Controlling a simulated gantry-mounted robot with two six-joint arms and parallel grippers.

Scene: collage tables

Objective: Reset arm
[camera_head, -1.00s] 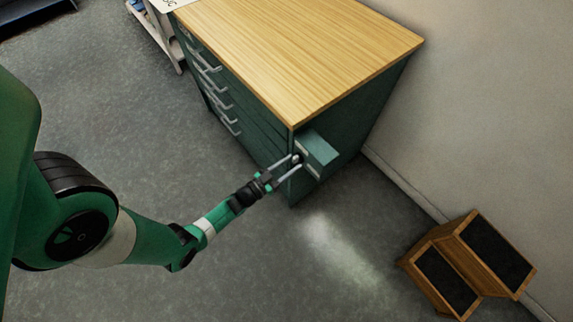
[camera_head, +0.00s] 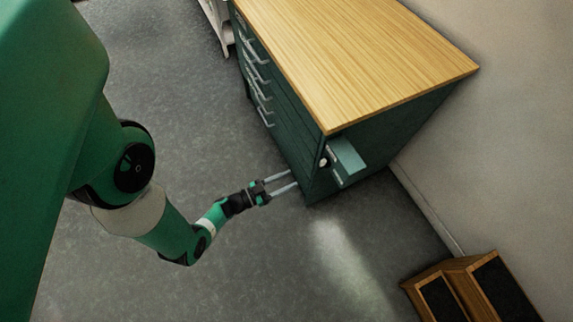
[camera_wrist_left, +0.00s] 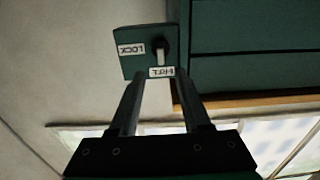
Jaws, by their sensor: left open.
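My left gripper (camera_head: 294,178) is open and empty, just short of the near corner of a green drawer cabinet (camera_head: 285,125) with a wooden top. A small green box (camera_head: 349,160) sticks out from the cabinet's side, with a light round knob (camera_head: 323,162) on its front. The fingers are apart from the knob in the head view. In the left wrist view, the box's front plate (camera_wrist_left: 135,66) shows beyond the fingertips (camera_wrist_left: 159,76), with a dark and pale knob (camera_wrist_left: 162,52). One label reads LOCK upside down; the other is hard to read. My right gripper is not in view.
The wall (camera_head: 500,130) stands close behind the cabinet. A wooden step-like piece (camera_head: 455,285) with dark panels sits at the lower right. A white frame (camera_head: 217,25) stands at the top left. The grey floor (camera_head: 330,275) in front is clear.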

